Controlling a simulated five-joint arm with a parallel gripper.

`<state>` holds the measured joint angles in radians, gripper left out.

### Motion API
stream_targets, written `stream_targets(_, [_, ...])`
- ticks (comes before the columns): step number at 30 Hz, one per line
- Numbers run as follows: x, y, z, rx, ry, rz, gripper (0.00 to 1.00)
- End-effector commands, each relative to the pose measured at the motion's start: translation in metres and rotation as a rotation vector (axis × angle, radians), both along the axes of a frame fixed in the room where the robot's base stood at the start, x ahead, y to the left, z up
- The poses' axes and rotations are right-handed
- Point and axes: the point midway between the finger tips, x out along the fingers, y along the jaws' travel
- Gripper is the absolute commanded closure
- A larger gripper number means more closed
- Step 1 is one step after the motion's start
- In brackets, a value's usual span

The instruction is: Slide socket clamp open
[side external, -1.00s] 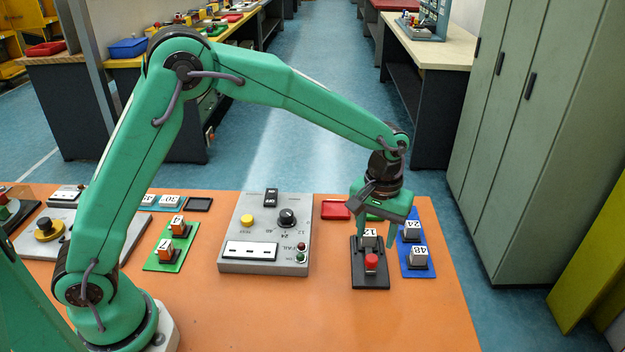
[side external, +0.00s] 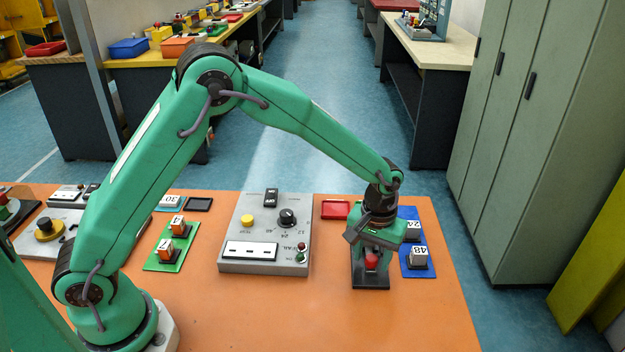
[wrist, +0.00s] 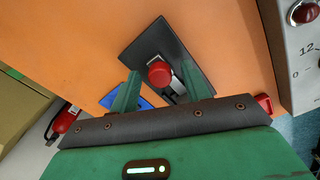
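The socket clamp is a dark base plate (side external: 371,283) with a red knob (side external: 371,261) on it. In the wrist view the plate (wrist: 192,52) lies tilted at the upper middle, with the red knob (wrist: 159,73) on a metal slide below it. My gripper (side external: 371,256) is low over the plate. In the wrist view my gripper (wrist: 160,78) is open, with one green finger on each side of the knob. A gap shows between the knob and the fingers. The rest of the clamp is mostly hidden by my gripper.
A blue plate (side external: 429,268) with white numbered blocks stands close on the right. A grey control panel (side external: 240,215) stands to the left. A red tray (side external: 335,209) lies behind. The orange table (side external: 330,315) is clear in front.

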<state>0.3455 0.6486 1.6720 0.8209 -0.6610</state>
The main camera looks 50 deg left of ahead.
Motion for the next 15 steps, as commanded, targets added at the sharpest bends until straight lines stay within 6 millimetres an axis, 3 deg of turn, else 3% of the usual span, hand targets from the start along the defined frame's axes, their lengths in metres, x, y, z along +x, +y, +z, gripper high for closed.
stream_targets(1, [0.0000, 0.0000, 0.0001, 0.000, 0.000, 0.000, 0.61])
stream_targets(7, [0.0000, 0.0000, 0.0002, 0.000, 0.000, 0.000, 1.00])
stream_targets(15, [-0.0065, -0.0068, 0.0005, 0.000, 0.000, -0.002, 1.00])
